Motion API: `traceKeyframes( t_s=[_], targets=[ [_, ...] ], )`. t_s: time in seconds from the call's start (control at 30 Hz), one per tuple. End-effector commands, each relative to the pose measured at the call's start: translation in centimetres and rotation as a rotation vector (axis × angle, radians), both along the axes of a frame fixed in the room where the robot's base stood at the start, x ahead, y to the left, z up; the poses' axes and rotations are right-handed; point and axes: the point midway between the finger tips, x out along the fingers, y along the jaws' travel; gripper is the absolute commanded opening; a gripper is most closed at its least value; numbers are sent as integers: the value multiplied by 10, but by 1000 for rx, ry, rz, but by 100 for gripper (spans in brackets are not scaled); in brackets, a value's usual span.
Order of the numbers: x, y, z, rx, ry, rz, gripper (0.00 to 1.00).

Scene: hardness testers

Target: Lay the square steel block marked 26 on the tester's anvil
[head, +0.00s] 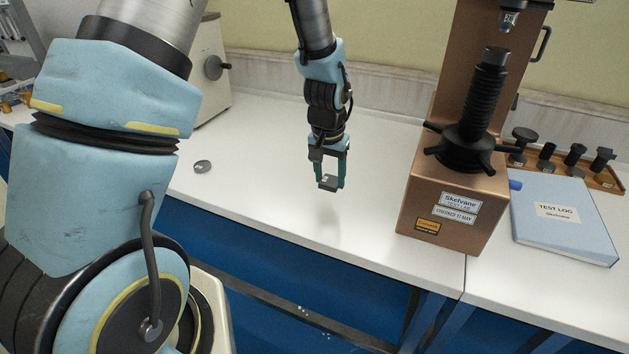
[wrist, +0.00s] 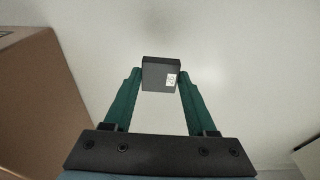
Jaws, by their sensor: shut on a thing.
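My gripper (head: 329,180) is shut on a small dark square block (head: 328,184), held above the white table between its green fingers. In the wrist view the block (wrist: 160,74) sits between the fingertips with a small white label, whose number is hard to read. The copper-coloured hardness tester (head: 440,205) stands to the right of my gripper in the head view. Its anvil (head: 495,56) tops a black threaded screw, below the indenter (head: 509,18). The gripper is lower than the anvil and apart from the tester. The tester's side (wrist: 35,100) shows at left in the wrist view.
A round grey block (head: 203,167) lies on the table at left. A light-coloured machine (head: 208,75) stands behind it. Right of the tester are a wooden rack (head: 603,180) of dark anvils and a blue test log (head: 563,222). The handwheel's spokes (head: 467,148) stick out around the screw.

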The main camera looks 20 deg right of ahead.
Motion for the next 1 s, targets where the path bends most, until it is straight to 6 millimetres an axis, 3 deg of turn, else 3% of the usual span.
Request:
traceKeyframes(
  t_s=[0.5, 0.9, 0.93, 1.0],
  targets=[
    [1, 1, -56, 1, -1, 1, 0],
    [1, 0, -63, -1, -2, 1, 0],
    [1, 0, -63, 0, -1, 1, 58],
    [1, 0, -62, 0, -1, 1, 66]
  ],
)
